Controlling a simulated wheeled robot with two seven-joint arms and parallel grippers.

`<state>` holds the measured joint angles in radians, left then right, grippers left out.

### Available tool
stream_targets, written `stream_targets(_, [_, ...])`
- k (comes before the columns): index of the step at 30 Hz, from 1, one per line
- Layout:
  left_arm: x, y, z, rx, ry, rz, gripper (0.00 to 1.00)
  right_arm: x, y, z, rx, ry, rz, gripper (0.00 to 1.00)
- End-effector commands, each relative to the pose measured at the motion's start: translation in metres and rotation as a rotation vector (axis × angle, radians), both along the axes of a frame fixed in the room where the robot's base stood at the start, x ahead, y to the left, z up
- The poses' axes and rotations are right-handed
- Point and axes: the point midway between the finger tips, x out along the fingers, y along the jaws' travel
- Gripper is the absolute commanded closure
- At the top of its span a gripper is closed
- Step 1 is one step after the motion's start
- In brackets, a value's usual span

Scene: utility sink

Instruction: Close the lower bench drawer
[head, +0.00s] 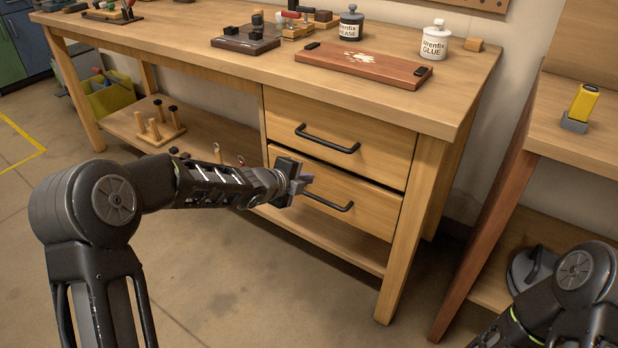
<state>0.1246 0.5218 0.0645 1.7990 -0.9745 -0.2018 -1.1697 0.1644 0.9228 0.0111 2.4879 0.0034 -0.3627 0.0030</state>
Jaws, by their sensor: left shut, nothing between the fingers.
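The wooden workbench (440,115) has two stacked drawers under its right part. The lower bench drawer (375,208) has a black bar handle (328,201) and stands slightly open, with a dark gap along its top edge. The upper drawer (375,150) looks shut and has its own black handle (327,139). My left gripper (303,182) is shut and empty, in front of the left part of the lower drawer, near the handle's left end. I cannot tell whether it touches the drawer front. My right gripper is out of view; only part of that arm shows at the lower right.
The benchtop holds a reddish board (365,66), a grease can (351,25) and a glue jar (435,42). A lower shelf (325,240) runs under the drawers. A second bench (545,140) with a yellow-topped block (582,103) stands at right. The floor in front is clear.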

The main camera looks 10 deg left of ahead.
Motion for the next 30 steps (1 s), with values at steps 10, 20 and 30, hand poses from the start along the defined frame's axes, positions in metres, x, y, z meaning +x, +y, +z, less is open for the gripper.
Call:
stream_targets(10, [-0.051, 0.021, 0.033, 0.0, 0.002, 0.001, 1.0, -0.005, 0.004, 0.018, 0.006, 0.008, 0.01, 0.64])
stream_targets(20, [-0.063, 0.025, 0.036, 0.0, 0.004, 0.0, 1.0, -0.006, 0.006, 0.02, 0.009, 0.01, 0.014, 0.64])
stream_targets(30, [-0.063, 0.025, 0.037, -0.002, 0.005, 0.001, 1.0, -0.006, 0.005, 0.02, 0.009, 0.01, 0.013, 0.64])
